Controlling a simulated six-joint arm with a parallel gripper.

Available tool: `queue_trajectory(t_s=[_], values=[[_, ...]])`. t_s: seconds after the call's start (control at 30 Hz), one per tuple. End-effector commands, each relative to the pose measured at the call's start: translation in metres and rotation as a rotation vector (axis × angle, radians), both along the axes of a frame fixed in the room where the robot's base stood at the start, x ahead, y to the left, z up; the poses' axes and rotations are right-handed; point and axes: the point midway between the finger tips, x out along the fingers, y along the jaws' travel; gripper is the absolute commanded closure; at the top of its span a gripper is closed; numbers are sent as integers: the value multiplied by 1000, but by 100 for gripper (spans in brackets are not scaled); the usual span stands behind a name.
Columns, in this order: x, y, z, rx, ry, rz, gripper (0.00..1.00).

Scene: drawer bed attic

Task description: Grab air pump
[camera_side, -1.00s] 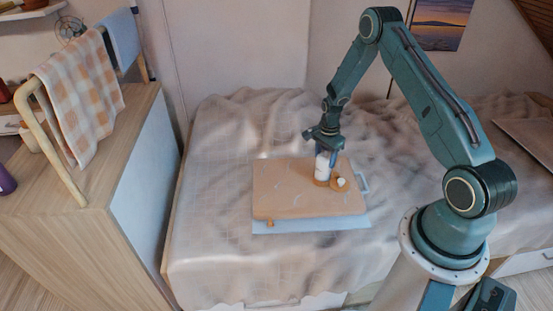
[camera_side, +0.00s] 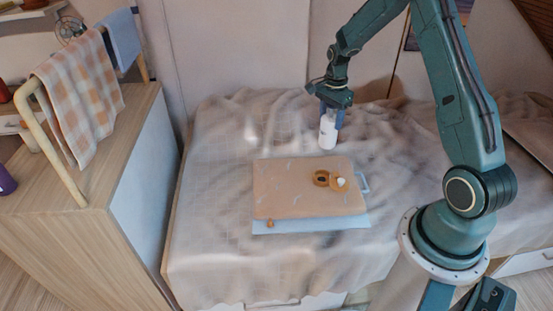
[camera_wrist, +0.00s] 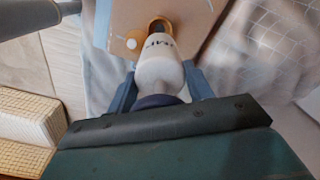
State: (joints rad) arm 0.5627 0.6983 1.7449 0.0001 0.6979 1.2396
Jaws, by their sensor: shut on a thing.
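The air pump (camera_side: 328,131) is a white cylinder held in my gripper (camera_side: 332,112) in the side view. It hangs roughly upright above the bed, behind the back edge of the orange-tan board. In the wrist view the pump (camera_wrist: 158,72) sits between the two blue fingers of my gripper (camera_wrist: 160,84), with dark lettering near its far end. My gripper is shut on it. An orange ring-shaped holder (camera_side: 321,178) on the board stands empty. The upper part of the pump is hidden by the gripper in the side view.
The orange-tan board (camera_side: 290,195) lies on a light blue base (camera_side: 300,227) on the rumpled bed (camera_side: 215,200). A small orange piece with a white top (camera_side: 341,183) is beside the ring. A wooden cabinet (camera_side: 100,190) with a checked cloth (camera_side: 80,95) stands left.

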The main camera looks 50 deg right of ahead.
Motion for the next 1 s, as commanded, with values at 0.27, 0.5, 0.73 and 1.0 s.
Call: queue_trajectory(t_s=[0.27, 0.5, 0.73, 1.0], values=[[0, 0, 30, 0, -1, 0, 93], [0, 0, 34, 0, -1, 0, 93], [0, 0, 34, 0, 0, 0, 93], [1, 1, 33, 0, 0, 2, 93]])
